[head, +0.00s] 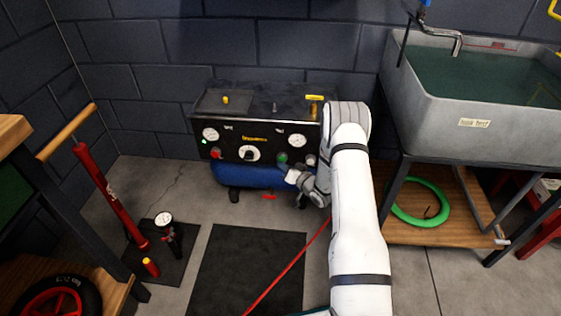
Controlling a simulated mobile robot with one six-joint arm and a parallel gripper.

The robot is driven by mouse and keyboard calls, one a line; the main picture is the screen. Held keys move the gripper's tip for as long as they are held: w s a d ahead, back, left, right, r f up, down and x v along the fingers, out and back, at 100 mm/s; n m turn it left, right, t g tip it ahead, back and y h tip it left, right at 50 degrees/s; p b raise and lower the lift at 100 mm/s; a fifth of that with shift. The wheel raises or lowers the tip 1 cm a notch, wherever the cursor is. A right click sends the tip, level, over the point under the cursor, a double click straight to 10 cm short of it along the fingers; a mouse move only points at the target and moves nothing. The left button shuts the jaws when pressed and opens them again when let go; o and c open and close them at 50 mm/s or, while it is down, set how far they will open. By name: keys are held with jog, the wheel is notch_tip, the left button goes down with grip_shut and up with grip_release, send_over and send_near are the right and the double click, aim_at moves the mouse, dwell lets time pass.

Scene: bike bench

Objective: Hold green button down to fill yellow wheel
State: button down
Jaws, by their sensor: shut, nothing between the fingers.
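The green button (282,158) is on the front panel of the black compressor (232,142), right of the centre dial and below the right gauge. My gripper (291,174) is shut and empty, with its tip just below and right of the green button in the picture. I cannot tell whether the tip touches the panel. My wrist hides part of the panel's right end. I see no yellow wheel in this view.
A blue tank (234,174) sits under the panel. A water-filled sink (425,110) stands at right, above a shelf holding a green ring (418,202). A red pump (108,196) and a black tyre (85,289) are at left. A red hose (287,268) crosses the floor mat (228,262).

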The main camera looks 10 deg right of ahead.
jog(key=shift+w+d, duration=0.15)
jog(key=shift+w, duration=0.25)
dwell(3.8)
jog(key=shift+s, duration=0.15)
dwell(0.3)
jog(key=shift+s+a, duration=0.3)
jog(key=shift+s, duration=0.35)
jog(key=shift+s+a+p, duration=0.15)
jog(key=shift+s+a, duration=0.1)
jog(key=shift+s, duration=0.55)
jog(key=shift+s+a+p, duration=0.1)
jog(key=shift+s+a, duration=0.15)
jog(key=shift+s, duration=0.55)
jog(key=shift+s+a+p, duration=0.15)
jog(key=shift+s+a, duration=0.1)
jog(key=shift+s, duration=0.55)
